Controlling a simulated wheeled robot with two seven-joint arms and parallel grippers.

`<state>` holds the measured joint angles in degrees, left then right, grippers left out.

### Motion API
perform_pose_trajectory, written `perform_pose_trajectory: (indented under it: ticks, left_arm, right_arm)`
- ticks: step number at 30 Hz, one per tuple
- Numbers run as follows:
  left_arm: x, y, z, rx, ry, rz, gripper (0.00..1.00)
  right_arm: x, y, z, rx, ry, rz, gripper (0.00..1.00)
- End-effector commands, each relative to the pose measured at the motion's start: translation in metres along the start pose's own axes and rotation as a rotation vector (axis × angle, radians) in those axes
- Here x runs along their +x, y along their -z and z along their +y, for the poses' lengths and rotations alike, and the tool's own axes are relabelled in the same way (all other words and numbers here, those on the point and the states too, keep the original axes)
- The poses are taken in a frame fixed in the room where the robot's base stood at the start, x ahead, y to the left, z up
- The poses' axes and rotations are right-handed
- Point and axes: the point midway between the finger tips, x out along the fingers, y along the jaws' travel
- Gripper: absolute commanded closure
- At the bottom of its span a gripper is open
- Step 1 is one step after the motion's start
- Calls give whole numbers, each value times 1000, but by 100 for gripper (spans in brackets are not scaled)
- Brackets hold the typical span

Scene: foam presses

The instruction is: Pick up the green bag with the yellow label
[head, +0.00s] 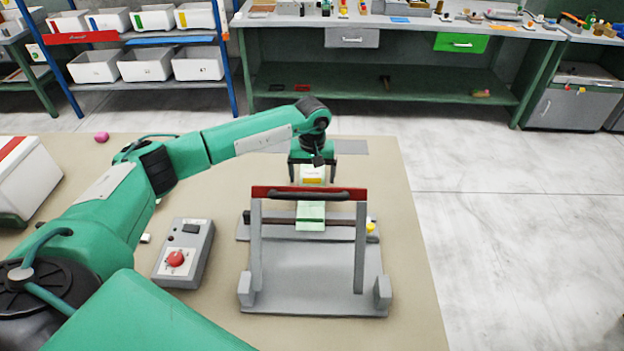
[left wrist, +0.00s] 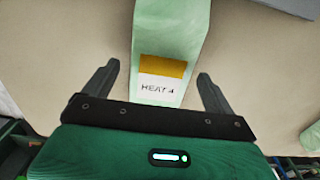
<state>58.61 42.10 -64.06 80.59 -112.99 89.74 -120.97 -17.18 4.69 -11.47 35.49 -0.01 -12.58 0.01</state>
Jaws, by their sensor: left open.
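The pale green bag (left wrist: 172,30) has a label (left wrist: 162,68) with a yellow band over white, printed "HEAT 4" or similar. In the head view its yellow label (head: 312,180) shows just behind the press's red bar. A pale green piece (head: 310,216) shows in front of that bar; I cannot tell if it is the same bag. My left gripper (head: 313,172) is open, its fingers pointing down on either side of the label. In the left wrist view, the gripper's two fingers (left wrist: 158,72) stand apart with the label end between them, not closed on it. My right gripper is out of view.
A grey press (head: 310,285) with a red bar (head: 275,192) and upright posts stands close in front of the gripper. A grey control box (head: 184,250) with a red knob is left of it. A white bin (head: 25,180) stands at far left. The table's right side is bare.

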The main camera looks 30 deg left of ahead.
Motion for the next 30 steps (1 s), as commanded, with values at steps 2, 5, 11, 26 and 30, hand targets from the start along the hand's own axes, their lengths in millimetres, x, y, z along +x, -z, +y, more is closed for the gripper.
perform_pose_trajectory:
  ticks: [2, 5, 11, 26, 30]
  left_arm:
    - [9, 0, -1, -2, 2, -3, 11]
    - [17, 0, 0, -1, 0, -1, 11]
    - [19, 0, 0, -1, 0, 1, 11]
    - [18, 0, 0, -1, 0, 1, 63]
    - [15, 0, 0, -1, -1, 1, 63]
  right_arm:
    - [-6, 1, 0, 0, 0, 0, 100]
    - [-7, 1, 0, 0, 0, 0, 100]
    - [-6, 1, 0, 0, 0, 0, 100]
    - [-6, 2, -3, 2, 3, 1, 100]
    - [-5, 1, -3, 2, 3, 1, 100]
